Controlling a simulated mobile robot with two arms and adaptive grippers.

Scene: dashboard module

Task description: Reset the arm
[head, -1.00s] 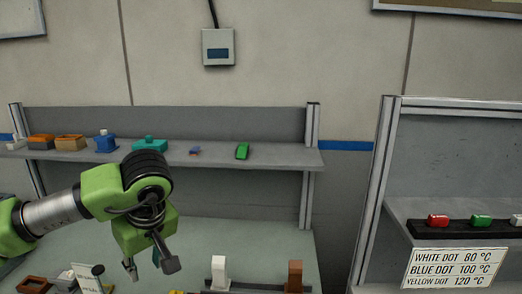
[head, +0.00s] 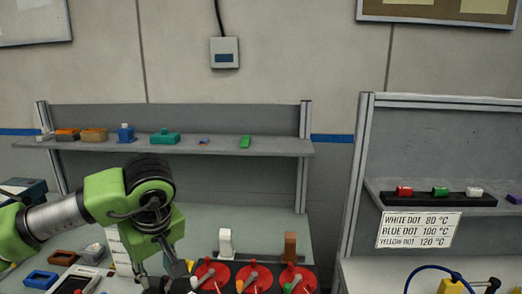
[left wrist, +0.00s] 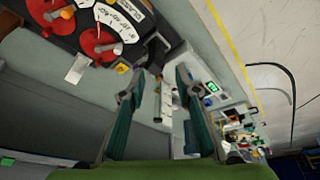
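My left arm comes in from the left in the head view, with its green wrist bent downward. My left gripper (head: 165,282) points down over the bench near the bottom edge and is partly cut off there. In the left wrist view the two dark green fingers of the left gripper (left wrist: 157,88) stand apart. Nothing is held between them; bench items show beyond the gap. My right gripper is in neither view.
Red round dials (head: 254,277) lie right of the gripper, with a white block (head: 226,242) and a brown block (head: 290,246) behind. Blue trays (head: 40,281) lie left. A shelf (head: 230,146) holds several small parts. A temperature sign (head: 418,229) hangs on the right rack.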

